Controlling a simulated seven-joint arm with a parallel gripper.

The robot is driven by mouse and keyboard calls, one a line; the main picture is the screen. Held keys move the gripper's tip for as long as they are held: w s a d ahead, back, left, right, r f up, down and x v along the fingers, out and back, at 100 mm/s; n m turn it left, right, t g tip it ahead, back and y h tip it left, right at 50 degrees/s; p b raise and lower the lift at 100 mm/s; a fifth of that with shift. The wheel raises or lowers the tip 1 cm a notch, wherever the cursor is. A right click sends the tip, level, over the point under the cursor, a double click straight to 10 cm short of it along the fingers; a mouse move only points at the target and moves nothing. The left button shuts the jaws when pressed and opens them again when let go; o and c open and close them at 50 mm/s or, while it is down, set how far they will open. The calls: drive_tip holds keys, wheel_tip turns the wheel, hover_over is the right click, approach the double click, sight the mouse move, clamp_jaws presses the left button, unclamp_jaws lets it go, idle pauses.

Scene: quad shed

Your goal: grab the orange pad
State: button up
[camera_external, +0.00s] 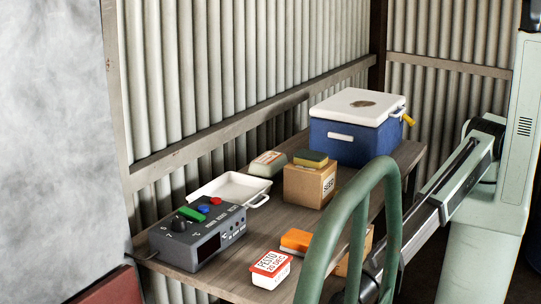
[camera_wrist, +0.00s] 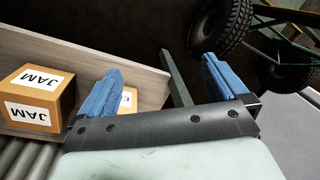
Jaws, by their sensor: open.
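The orange pad (camera_external: 296,239) lies on the wooden bench near its front, just behind a red and white PESTO tub (camera_external: 270,268). The pad is a small block with a bright orange top. I cannot make it out in the wrist view. My gripper (camera_wrist: 163,66) shows in the wrist view with its two blue fingers wide apart and nothing held between them. It appears off the bench's edge, apart from the pad. In the external view my arm reaches down behind a green tube, and the fingers cannot be made out there.
A green tube frame (camera_external: 335,238) stands in front of the bench (camera_external: 222,284). A control box (camera_external: 198,236), white tray (camera_external: 230,187), cardboard box (camera_external: 310,184) with a sponge (camera_external: 310,158), and blue cooler (camera_external: 352,138) stand on it. A JAM box (camera_wrist: 38,98) shows in the wrist view.

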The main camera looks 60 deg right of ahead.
drive_tip(key=s+a+r+t, duration=0.1)
drive_tip(key=s+a+r, duration=0.1)
drive_tip(key=a+r, duration=0.4)
drive_tip(key=s+a+r, duration=0.1)
drive_tip(key=a+r, duration=0.3)
drive_tip(key=r, duration=0.5)
wheel_tip(320, 180, up, 32)
drive_tip(key=m+h, duration=0.1)
drive_tip(key=m, duration=0.6)
hover_over(302, 238)
drive_tip(key=shift+f, duration=7.05)
drive_tip(key=shift+c, duration=0.3)
drive_tip(key=shift+d, duration=0.1)
drive_tip(key=c, duration=1.1)
